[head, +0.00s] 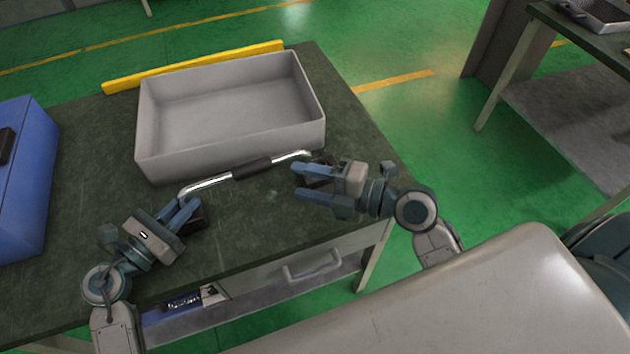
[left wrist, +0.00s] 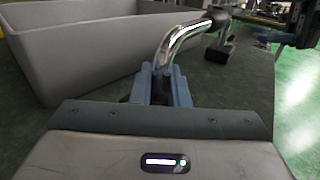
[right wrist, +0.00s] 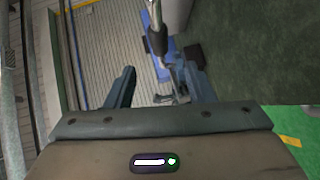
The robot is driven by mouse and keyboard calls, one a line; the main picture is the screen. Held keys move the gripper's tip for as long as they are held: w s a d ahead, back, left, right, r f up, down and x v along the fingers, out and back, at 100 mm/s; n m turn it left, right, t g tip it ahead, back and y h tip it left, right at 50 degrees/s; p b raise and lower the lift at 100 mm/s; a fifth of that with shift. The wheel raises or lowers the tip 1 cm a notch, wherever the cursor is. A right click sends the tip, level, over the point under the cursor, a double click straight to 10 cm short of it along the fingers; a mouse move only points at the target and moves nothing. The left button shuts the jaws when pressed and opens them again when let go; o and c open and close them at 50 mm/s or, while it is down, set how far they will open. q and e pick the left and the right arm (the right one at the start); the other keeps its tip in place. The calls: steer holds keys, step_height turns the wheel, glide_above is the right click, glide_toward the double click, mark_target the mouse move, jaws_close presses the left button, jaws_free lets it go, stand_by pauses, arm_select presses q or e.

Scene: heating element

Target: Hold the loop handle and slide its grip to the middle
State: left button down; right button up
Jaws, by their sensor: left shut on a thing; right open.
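The loop handle (head: 210,184) is a shiny metal bar with bent ends, lying across in front of the grey bin. Its black grip (head: 252,168) sits around the bar, about midway between the bends in the head view. The grip also shows in the left wrist view (left wrist: 218,17) and the right wrist view (right wrist: 157,42). My left gripper (head: 188,212) is shut on the handle's left end; the bar rises from between its fingers in the left wrist view (left wrist: 162,82). My right gripper (head: 296,182) is open, near the handle's right end, with its fingers apart.
A grey open bin (head: 232,150) stands just behind the handle, with a yellow bar (head: 195,68) beyond it. A blue case (head: 25,180) stands at the left. The dark green table top (head: 250,215) is clear between my grippers. A drawer handle (head: 312,268) is below the front edge.

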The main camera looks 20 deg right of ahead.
steer(key=shift+s+d+r, duration=0.1)
steer(key=shift+s+d, duration=0.35)
arm_select(q)
steer(key=c, duration=1.3)
jaws_free()
